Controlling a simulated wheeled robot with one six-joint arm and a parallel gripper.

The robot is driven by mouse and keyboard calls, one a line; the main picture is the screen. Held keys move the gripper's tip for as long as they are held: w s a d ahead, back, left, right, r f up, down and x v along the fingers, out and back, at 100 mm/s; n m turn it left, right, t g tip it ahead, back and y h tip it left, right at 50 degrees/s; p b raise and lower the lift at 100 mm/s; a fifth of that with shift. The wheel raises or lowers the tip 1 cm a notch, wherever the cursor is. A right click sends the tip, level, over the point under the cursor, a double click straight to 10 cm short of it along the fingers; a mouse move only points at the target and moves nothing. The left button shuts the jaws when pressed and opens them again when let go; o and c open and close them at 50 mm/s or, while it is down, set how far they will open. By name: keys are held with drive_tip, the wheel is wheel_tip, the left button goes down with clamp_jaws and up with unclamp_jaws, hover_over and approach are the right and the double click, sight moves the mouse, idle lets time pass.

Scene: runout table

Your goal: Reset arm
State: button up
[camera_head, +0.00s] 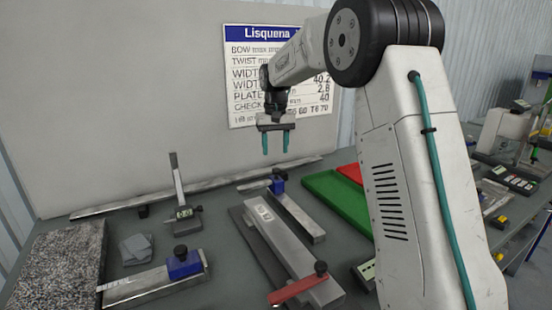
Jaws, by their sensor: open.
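My gripper (279,143) hangs at the end of my arm, pointing down, above the far part of the table (222,233). Its two teal fingers are apart with nothing between them. It is well clear of the tabletop and in front of the lower part of the wall sign (250,75). My arm's white body fills the right of the view and hides part of the table and sign.
A height gauge (179,185) stands upright at centre left.

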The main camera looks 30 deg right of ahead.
drive_tip(key=shift+r, duration=0.8)
drive_tip(key=shift+s+a+f+g, duration=0.1)
drive_tip(key=shift+s+f+g, duration=0.05)
drive_tip(key=shift+s+f, duration=0.4)
drive_tip(key=shift+s+a+f+g, duration=0.15)
drive_tip(key=shift+s+f, duration=0.2)
drive_tip(key=shift+f, duration=0.35)
drive_tip(key=s+a, duration=0.3)
drive_tip(key=s, duration=1.1)
drive_tip(key=s+a+r+n+t, duration=0.1)
drive_tip(key=s+a, duration=0.1)
drive_tip(key=s, duration=1.3)
drive_tip(key=s+a+n+t, duration=0.1)
drive_tip(key=s+a, duration=0.2)
drive_tip(key=s, duration=1.1)
drive_tip(key=shift+s+a+r, duration=0.2)
drive_tip(key=shift+a+r, duration=0.05)
drive_tip(key=shift+a, duration=0.05)
